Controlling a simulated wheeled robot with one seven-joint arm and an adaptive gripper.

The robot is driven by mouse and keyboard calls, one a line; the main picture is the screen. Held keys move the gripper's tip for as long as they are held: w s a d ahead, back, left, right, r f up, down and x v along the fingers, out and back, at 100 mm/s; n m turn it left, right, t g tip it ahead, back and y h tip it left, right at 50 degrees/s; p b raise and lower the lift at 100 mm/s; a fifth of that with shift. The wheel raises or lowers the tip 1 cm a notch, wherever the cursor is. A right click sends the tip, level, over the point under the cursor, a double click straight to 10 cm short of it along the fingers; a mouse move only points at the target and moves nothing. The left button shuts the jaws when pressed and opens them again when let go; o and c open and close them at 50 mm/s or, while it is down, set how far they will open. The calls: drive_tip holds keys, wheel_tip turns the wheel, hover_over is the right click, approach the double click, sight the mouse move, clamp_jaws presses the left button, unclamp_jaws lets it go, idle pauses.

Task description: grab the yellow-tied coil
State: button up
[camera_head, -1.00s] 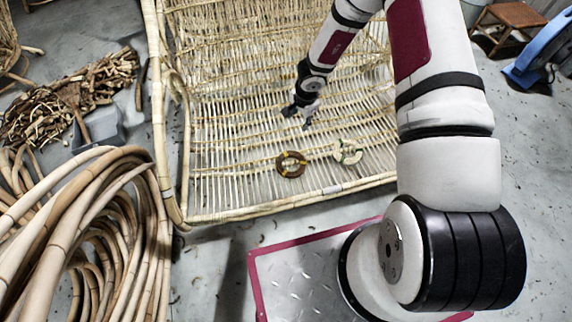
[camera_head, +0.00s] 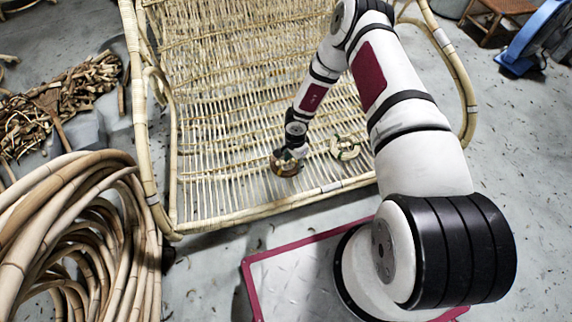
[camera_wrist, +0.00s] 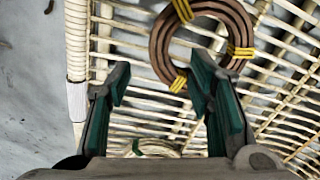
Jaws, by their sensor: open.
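The brown coil with yellow ties (camera_head: 285,168) lies on the slatted rattan seat, near its front edge. In the wrist view the coil (camera_wrist: 160,46) fills the upper middle, its top cut off by the frame, with several yellow ties showing. My gripper (camera_head: 290,154) is over the coil and partly covers it in the head view. In the wrist view my gripper (camera_wrist: 160,80) is open and empty, its green-padded fingers spread. The right finger overlaps the lower part of the ring; I cannot tell whether it touches.
A pale coil with green ties (camera_head: 345,147) lies on the seat to the right; part of it shows low in the wrist view (camera_wrist: 155,148). The rattan frame (camera_head: 260,211) edges the seat. Thick bent rattan (camera_head: 70,215) stands at left, with cut pieces behind.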

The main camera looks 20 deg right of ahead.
sight(293, 170)
drive_tip(key=shift+a+f+b, duration=0.15)
drive_tip(key=shift+f+b, duration=0.7)
drive_tip(key=shift+f, duration=0.5)
drive_tip(key=shift+a+f+b, duration=0.1)
drive_tip(key=shift+f+b, duration=0.75)
drive_tip(key=shift+f, duration=0.5)
drive_tip(key=shift+r, duration=0.1)
clamp_jaws()
